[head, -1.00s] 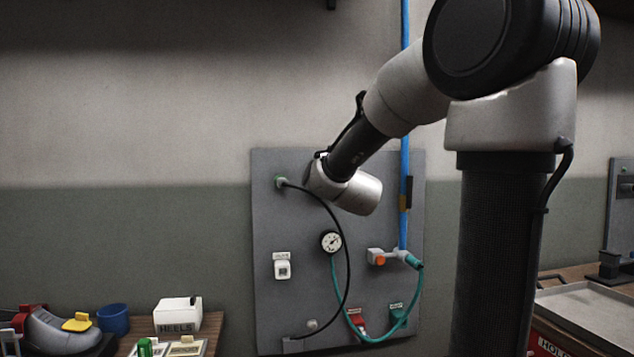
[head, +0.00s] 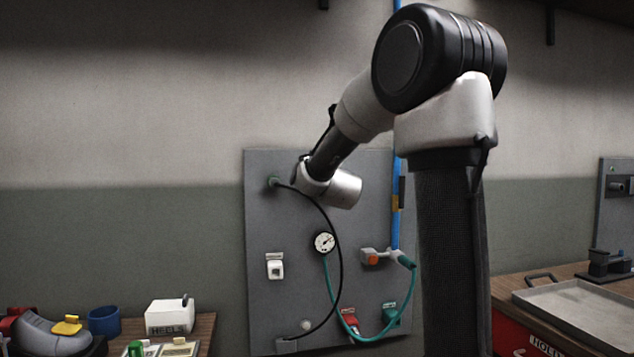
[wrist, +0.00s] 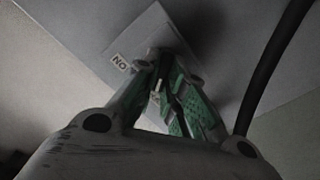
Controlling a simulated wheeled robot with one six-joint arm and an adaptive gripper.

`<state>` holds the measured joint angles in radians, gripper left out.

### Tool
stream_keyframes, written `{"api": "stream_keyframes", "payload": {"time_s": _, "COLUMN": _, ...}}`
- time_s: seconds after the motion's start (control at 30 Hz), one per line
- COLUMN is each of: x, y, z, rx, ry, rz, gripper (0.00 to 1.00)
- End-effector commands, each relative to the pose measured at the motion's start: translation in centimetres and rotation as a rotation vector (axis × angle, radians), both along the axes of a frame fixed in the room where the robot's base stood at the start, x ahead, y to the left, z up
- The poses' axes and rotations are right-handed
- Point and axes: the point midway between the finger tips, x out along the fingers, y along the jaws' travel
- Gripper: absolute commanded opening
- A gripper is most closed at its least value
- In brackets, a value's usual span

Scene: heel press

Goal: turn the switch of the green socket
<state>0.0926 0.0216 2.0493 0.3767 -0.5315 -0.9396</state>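In the head view, a green socket-like fitting (head: 391,311) sits low on the right of the grey panel, beside a red one. In the wrist view my gripper (wrist: 167,68) points at a light square plate (wrist: 152,28) with a tilted label reading "NO". Green and dark surfaces show along and between the fingers. What lies between the tips is too dark to tell.
The black cable (wrist: 277,55) runs close to the right of my gripper. The panel (head: 262,222) also bears a gauge (head: 324,243), a white socket (head: 275,267), an orange-ended valve (head: 372,257) and a teal hose. Benches stand at lower left and right.

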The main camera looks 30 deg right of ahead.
Motion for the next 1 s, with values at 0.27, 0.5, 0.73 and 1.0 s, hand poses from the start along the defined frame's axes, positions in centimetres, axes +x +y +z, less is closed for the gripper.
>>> {"api": "stream_keyframes", "payload": {"time_s": 0.27, "x": -0.02, "y": 0.01, "z": 0.00, "rx": 0.010, "ry": -0.003, "rz": 0.000, "gripper": 0.00}}
{"api": "stream_keyframes", "payload": {"time_s": 0.5, "x": -0.03, "y": -0.04, "z": 0.02, "rx": 0.089, "ry": -0.026, "rz": 0.000, "gripper": 0.00}}
{"api": "stream_keyframes", "payload": {"time_s": 0.73, "x": -0.07, "y": -0.16, "z": 0.06, "rx": 0.259, "ry": -0.074, "rz": -0.001, "gripper": 0.00}}
{"api": "stream_keyframes", "payload": {"time_s": 1.0, "x": -0.12, "y": -0.32, "z": 0.08, "rx": 0.506, "ry": -0.145, "rz": -0.001, "gripper": 0.00}}
